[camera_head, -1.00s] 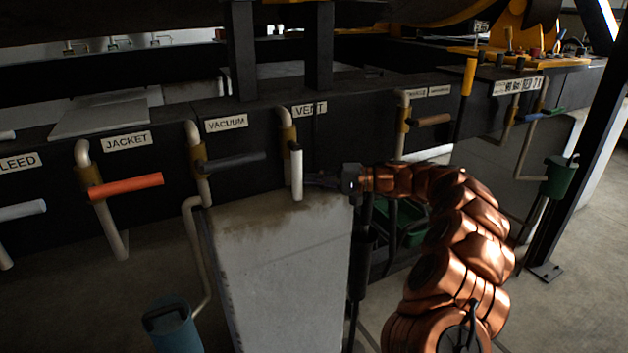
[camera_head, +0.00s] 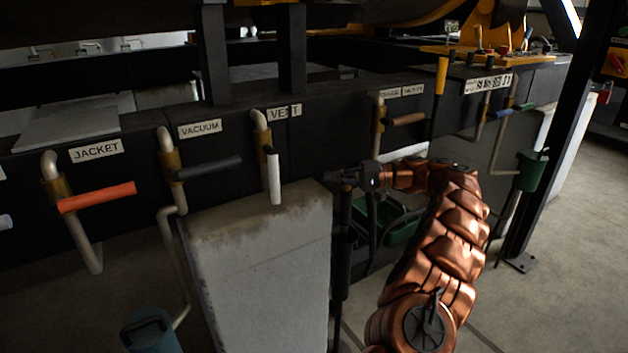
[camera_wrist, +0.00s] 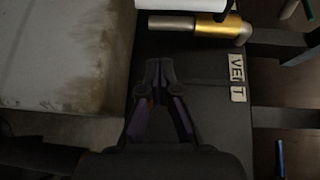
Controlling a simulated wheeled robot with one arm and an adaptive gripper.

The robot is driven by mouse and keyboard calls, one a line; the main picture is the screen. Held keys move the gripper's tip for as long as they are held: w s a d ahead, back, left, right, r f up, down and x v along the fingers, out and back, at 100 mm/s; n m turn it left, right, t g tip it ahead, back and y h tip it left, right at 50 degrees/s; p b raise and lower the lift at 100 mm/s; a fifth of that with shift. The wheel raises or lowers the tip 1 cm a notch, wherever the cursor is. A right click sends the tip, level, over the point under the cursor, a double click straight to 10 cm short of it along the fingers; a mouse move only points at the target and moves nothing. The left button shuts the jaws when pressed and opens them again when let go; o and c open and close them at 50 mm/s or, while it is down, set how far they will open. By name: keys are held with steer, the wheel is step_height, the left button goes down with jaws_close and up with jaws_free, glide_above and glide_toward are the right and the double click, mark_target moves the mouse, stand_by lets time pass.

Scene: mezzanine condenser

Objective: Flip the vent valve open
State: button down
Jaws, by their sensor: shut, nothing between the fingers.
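The vent valve has a white handle (camera_head: 274,178) that hangs straight down beside its brass body (camera_head: 262,140), under the VENT label (camera_head: 284,112). My gripper (camera_head: 332,178) is to the right of the handle, with a clear gap between them; it is shut and empty. In the wrist view my gripper (camera_wrist: 159,68) points up the picture. The white handle (camera_wrist: 180,4) crosses the top edge there, partly cut off, parallel to the metal pipe. The brass body (camera_wrist: 218,25) and the VENT label (camera_wrist: 238,78) are to the right of the fingers.
The vacuum valve's dark handle (camera_head: 207,168) and the jacket valve's orange handle (camera_head: 97,197) are to the left. A brown handle (camera_head: 407,119) is on the right. A concrete block (camera_head: 265,270) stands below the vent valve. A green container (camera_head: 400,228) lies behind my arm.

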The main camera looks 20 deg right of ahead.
steer(key=shift+v, duration=1.05)
steer(key=shift+f, duration=0.1)
steer(key=s+a+r+n+g+p, duration=0.15)
steer(key=s+a+r, duration=0.25)
steer(key=a, duration=0.4)
steer(key=s+a+r+g+p, duration=0.1)
steer(key=s+a+r+g, duration=0.3)
steer(key=a, duration=0.3)
steer(key=s+a+r+n+g+h+p, duration=0.25)
steer(key=s+a+h, duration=0.4)
steer(key=s, duration=0.75)
steer(key=s+f+h+p, duration=0.2)
steer(key=s+f+h, duration=0.15)
steer(key=s, duration=1.05)
steer(key=s+d+f+m+t+h+p, duration=0.1)
steer(key=s+d+f+h+p, duration=0.2)
steer(key=s+d, duration=0.9)
step_height(320, 180, down, 3)
steer(key=s+h, duration=0.2)
steer(key=h, duration=0.1)
steer(key=shift+s+d, duration=0.35)
